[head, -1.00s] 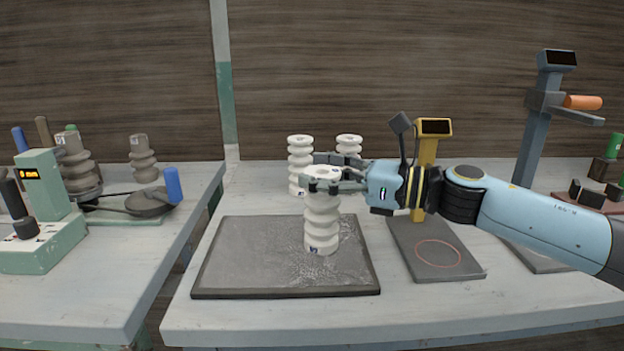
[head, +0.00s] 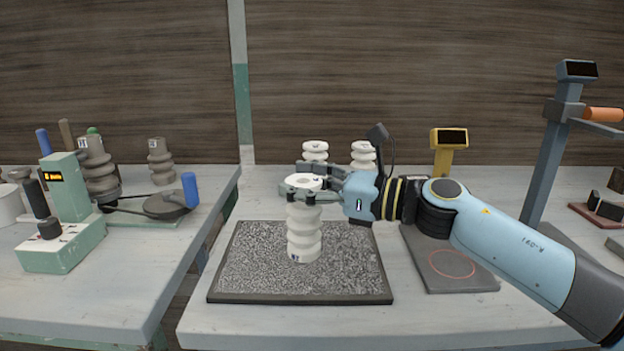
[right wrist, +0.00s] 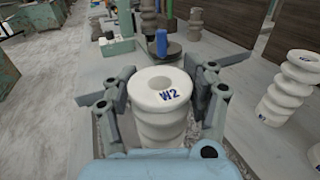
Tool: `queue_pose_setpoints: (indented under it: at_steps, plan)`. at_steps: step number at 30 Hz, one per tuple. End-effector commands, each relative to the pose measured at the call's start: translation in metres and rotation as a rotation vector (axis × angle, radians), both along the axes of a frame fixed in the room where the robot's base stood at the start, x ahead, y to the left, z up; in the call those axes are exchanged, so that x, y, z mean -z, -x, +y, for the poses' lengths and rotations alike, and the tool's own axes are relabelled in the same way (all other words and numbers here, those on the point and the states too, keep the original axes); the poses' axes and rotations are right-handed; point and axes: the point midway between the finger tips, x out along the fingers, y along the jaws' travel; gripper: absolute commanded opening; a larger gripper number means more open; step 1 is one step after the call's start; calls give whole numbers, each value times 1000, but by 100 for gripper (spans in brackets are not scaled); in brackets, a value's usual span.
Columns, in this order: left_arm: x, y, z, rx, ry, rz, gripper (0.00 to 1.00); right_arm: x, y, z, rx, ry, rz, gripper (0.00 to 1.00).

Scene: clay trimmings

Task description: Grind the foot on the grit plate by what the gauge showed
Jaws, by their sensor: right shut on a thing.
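A white ribbed insulator (head: 304,238) is upright over the middle of the speckled grit plate (head: 352,278). Its foot looks to be on the plate, though a small gap cannot be ruled out. My right gripper (head: 303,194) is shut on it near the top, reaching in from the right. In the right wrist view the insulator (right wrist: 163,101) shows "W2" on its top, between the fingers. My left gripper is not in view.
Two white insulators (head: 315,147) (head: 363,153) stand behind my gripper. A blue-grey stand (head: 548,160) with an orange handle is at right. On the left table are a green device (head: 66,190) with a lit display and brown ribbed pieces (head: 160,165). The front table edge is clear.

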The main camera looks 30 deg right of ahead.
Motion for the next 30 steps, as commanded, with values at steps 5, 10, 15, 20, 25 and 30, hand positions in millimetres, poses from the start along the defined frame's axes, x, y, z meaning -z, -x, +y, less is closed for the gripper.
queue_pose_setpoints:
  at_steps: [5,10,15,20,25,30]
  plan:
    - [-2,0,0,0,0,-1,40,1,-3,5,-1,-2,3,0]
    - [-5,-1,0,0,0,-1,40,0,-7,11,1,-2,2,0]
    - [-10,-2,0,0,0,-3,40,-1,-13,22,0,-2,3,0]
    - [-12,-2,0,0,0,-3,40,0,-17,29,0,-1,3,0]
    - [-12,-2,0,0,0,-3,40,0,-19,31,0,0,3,0]
    - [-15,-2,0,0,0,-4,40,-1,-23,38,0,-2,3,0]
